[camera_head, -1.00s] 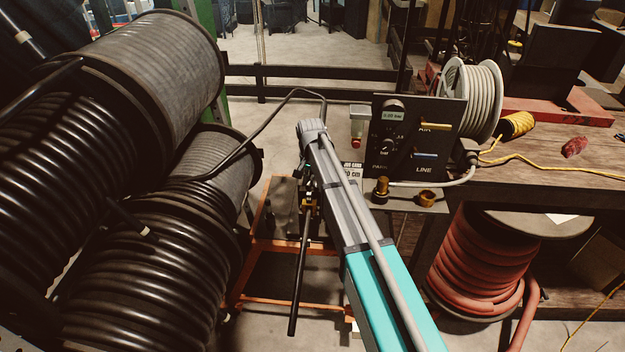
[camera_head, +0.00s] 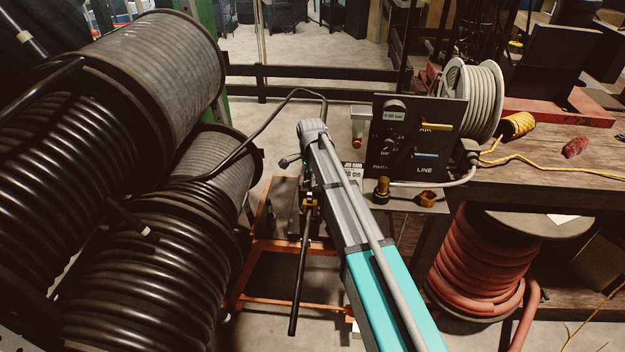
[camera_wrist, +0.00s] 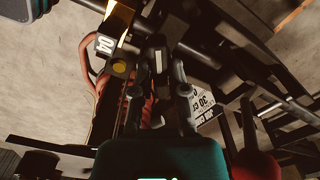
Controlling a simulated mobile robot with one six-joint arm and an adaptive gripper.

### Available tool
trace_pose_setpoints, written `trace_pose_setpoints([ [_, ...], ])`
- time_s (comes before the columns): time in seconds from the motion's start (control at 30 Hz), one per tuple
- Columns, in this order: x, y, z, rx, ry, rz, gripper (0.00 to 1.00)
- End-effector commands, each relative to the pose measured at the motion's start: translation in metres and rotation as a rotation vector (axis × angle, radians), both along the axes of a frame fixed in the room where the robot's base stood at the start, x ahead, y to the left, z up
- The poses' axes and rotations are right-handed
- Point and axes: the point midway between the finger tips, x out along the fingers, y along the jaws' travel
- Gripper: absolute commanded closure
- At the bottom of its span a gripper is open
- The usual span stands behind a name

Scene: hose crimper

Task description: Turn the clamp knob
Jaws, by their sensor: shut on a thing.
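My arm reaches from the lower right over the crimping stand and hides most of the clamp knob in the head view. A short dark lever with a round end (camera_head: 284,163) sticks out left of my arm's end; I cannot tell for sure if it belongs to the knob. In the wrist view, my gripper (camera_wrist: 158,66) has its fingers closed in around a dark part at the centre, taken to be the clamp knob (camera_wrist: 158,58). Its shape is hard to make out in shadow. A long black bar (camera_head: 299,275) hangs below the brass-coloured fitting (camera_head: 309,203).
The control panel (camera_head: 417,130) stands right of my arm, with brass fittings (camera_head: 382,190) in front of it. Large black hose reels (camera_head: 130,90) crowd the left. A wooden bench (camera_head: 560,175) and red hose coil (camera_head: 475,260) are at right. An orange frame (camera_head: 285,303) stands below.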

Motion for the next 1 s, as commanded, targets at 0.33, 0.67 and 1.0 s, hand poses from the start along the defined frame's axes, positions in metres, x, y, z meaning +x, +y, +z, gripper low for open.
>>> trace_pose_setpoints([
  [0.33,0.0032,-0.0018,0.0002,-0.004,-0.007,-0.024,1.0],
  [0.67,0.0022,-0.0016,0.0001,-0.003,-0.005,-0.023,0.47],
  [1.0,0.0007,-0.0012,0.0,-0.001,-0.002,-0.022,0.46],
])
